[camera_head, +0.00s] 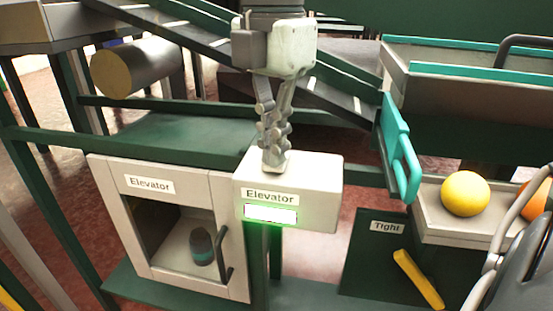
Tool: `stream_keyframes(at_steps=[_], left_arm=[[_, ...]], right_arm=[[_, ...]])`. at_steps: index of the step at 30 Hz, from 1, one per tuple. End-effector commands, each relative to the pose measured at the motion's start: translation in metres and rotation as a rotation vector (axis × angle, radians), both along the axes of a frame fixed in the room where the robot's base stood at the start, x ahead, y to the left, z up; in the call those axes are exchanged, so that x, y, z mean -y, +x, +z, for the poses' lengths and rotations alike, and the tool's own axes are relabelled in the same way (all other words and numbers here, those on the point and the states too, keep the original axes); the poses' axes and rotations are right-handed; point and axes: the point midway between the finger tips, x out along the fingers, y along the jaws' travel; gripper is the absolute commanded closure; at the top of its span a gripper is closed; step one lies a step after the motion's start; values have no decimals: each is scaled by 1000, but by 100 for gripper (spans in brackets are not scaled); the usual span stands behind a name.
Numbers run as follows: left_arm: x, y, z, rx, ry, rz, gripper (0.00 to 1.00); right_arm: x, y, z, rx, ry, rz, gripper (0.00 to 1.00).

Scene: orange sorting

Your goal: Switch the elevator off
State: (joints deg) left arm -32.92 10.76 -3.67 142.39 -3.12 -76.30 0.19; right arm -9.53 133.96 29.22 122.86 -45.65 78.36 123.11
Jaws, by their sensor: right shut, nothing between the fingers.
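A pale switch box (325,185) labelled "Elevator" stands in the middle, with a white panel (270,214) on its front lit and glowing green. My right gripper (274,165) points down at the top of the box. Its fingers are shut with nothing between them, and the tips are at the box's top face, near the label side. I cannot tell whether they touch it. A button on the top, if there is one, is hidden by the fingers. My left gripper is not in view.
Left of the box is a cabinet (105,185) labelled "Elevator" with a dark handle (224,257). A green rail and conveyor run behind. At right are a teal-handled gate (396,135), a tray with a yellow ball (465,193), and a "Tight" panel with a yellow lever (418,278).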

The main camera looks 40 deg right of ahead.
Motion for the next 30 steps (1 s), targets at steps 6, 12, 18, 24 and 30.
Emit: stream_keyframes(at_steps=[6, 12, 18, 24, 30], left_arm=[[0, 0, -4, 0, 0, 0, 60], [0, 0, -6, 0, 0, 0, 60], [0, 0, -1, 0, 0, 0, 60], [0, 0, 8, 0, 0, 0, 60], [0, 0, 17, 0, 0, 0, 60]], right_arm=[[0, 0, -4, 0, 0, 0, 100], [0, 0, -6, 0, -1, 0, 100], [0, 0, 1, 0, -2, 0, 100], [0, 0, 17, 1, -1, 0, 100], [0, 0, 33, 1, -1, -1, 100]])
